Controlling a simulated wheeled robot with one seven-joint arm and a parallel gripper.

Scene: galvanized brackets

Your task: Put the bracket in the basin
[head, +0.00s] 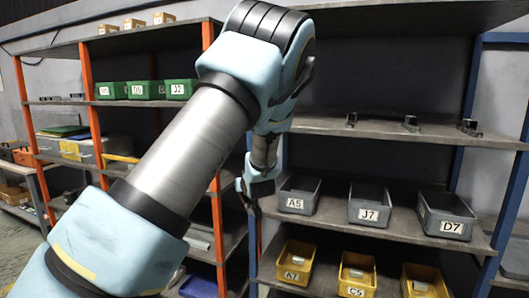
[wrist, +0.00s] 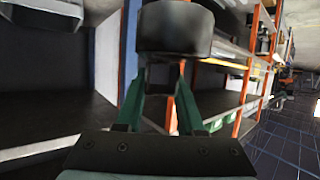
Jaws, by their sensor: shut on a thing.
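My gripper (wrist: 160,75) is shut, its two green fingers closing on a dark grey, rounded piece (wrist: 175,30) at their tips. I take this piece to be the bracket; its full shape is not clear. In the head view my gripper (head: 258,192) is small and dark, left of the grey bin A5 (head: 295,203), and what it holds cannot be made out. Grey bins J7 (head: 369,215) and D7 (head: 444,226) stand to the right on the same shelf. Which container is the basin cannot be told.
Small dark brackets (head: 410,122) stand spaced out on the shelf above. Yellow bins (head: 357,274) line the shelf below. Green bins (head: 145,90) sit on the left rack with orange posts (head: 92,125). A blue post (head: 508,200) bounds the right shelves. My arm hides part of the left rack.

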